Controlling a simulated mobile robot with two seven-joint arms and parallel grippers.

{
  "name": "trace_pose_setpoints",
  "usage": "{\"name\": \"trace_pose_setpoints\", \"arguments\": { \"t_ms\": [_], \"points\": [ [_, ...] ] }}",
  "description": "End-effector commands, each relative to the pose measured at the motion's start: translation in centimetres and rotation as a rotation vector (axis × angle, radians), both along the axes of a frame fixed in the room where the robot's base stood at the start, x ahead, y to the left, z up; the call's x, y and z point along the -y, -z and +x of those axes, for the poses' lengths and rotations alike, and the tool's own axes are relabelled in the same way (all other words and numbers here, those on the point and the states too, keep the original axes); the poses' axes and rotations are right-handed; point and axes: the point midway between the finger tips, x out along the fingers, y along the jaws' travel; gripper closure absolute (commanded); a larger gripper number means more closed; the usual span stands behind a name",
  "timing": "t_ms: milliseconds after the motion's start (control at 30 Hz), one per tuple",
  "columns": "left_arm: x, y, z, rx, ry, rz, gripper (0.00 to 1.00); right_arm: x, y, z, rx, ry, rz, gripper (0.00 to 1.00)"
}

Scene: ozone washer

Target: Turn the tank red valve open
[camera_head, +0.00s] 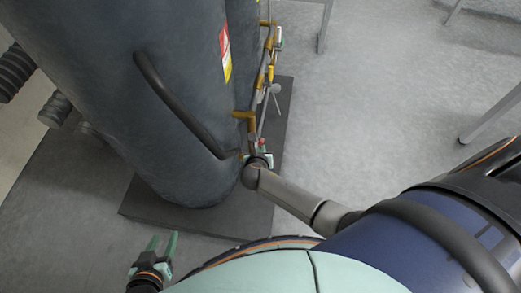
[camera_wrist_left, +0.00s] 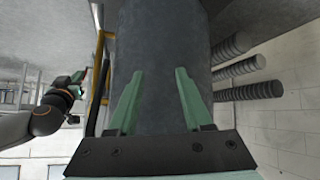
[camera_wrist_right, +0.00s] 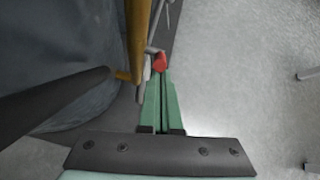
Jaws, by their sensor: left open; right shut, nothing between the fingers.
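The red valve (camera_wrist_right: 160,63) shows in the right wrist view at the tips of my right gripper (camera_wrist_right: 159,78). The right fingers are shut with nothing between them; the tips are at or very near the valve, and I cannot tell if they touch. In the head view the valve is a small red spot (camera_head: 263,143) low on the brass piping, beside my right gripper (camera_head: 262,158). The dark grey tank (camera_head: 170,70) stands upright at left. My left gripper (camera_head: 164,248) is open and empty, in front of the tank base; in its own view the open fingers (camera_wrist_left: 157,95) face the tank.
A curved black handle pipe (camera_head: 172,100) runs down the tank front, close to my right gripper. Brass pipes (camera_head: 262,75) run along the tank's right side. Corrugated hoses (camera_head: 12,70) lie at left. The tank stands on a dark base plate (camera_head: 245,215).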

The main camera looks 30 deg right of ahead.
Motion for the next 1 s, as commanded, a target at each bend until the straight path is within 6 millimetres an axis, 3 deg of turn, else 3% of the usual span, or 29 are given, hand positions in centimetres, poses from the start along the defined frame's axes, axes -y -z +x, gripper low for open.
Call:
{"name": "trace_pose_setpoints", "arguments": {
  "t_ms": [33,300,500,1000],
  "points": [
    [-0.7,-1.1,-0.2,0.002,-0.017,0.007,0.5,0.2,-1.3,0.3,-0.016,0.0,0.011,1.0],
    [-3.4,-3.6,-1.8,-0.002,-0.068,0.037,0.5,0.7,-2.4,0.9,-0.141,0.001,0.105,1.0],
    [-3.4,-6.1,-1.7,0.001,-0.069,0.036,0.5,1.2,-2.9,1.6,-0.249,0.002,0.187,1.0],
    [-3.4,-7.3,-1.7,0.001,-0.068,0.037,0.5,2.2,-3.1,3.0,-0.309,0.0,0.233,1.0]
  ]
}}
